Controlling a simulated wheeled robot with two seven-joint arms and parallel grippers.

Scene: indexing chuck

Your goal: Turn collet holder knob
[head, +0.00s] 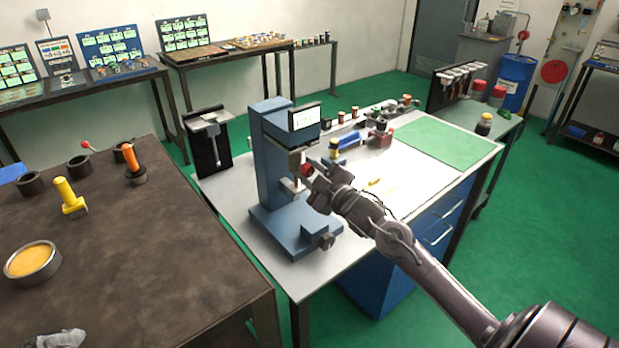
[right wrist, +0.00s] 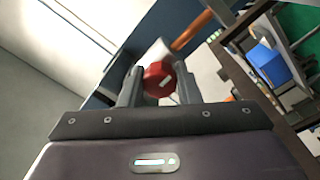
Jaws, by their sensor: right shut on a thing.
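The blue machine (head: 268,160) with a small screen stands on the white-topped bench. A red knob (head: 306,170) shows at the front of its head, above the blue base. In the right wrist view the red knob (right wrist: 158,78) is faceted, with a pale mark on its face. It sits between the two fingers of my right gripper (right wrist: 158,88). The gripper is shut on the knob. In the head view my right gripper (head: 313,180) reaches it from the right and hides part of the machine's front. My left gripper is not in view.
The white bench (head: 235,188) has small coloured parts behind the machine and a green mat (head: 440,145) at right. A brown table (head: 150,250) at left holds a yellow-handled tool (head: 68,197), an orange-handled tool (head: 130,160) and a round tin (head: 32,262).

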